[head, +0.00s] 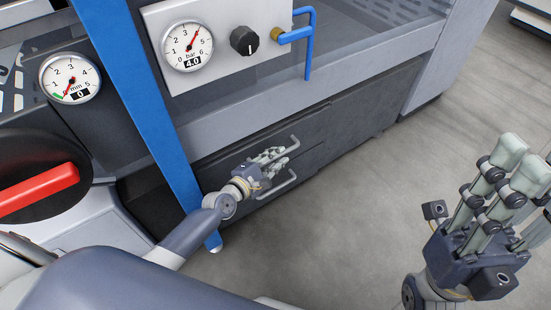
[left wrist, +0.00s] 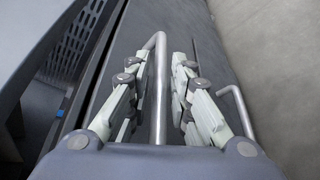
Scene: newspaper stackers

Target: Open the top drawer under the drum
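The dark grey top drawer front (head: 312,124) lies under the machine's light grey ledge and looks flush with the cabinet. Its bar handle (left wrist: 160,85) runs between the fingers of my left gripper (left wrist: 158,72), with gaps on both sides. My left gripper also shows in the head view (head: 284,157), over the drawer front, partly covering the handle. A second, lower bar handle (left wrist: 238,108) stands to the right of the fingers in the left wrist view. My right gripper (head: 520,160) is empty, fingers up and spread, over the floor. The drum is not clearly visible.
A blue bar (head: 140,100) slants down past my left arm. A pressure gauge (head: 188,46), a black knob (head: 243,41) and a blue pipe (head: 309,45) sit above the drawers. A red-handled switch (head: 40,190) is at left. The grey floor (head: 350,220) before the drawers is clear.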

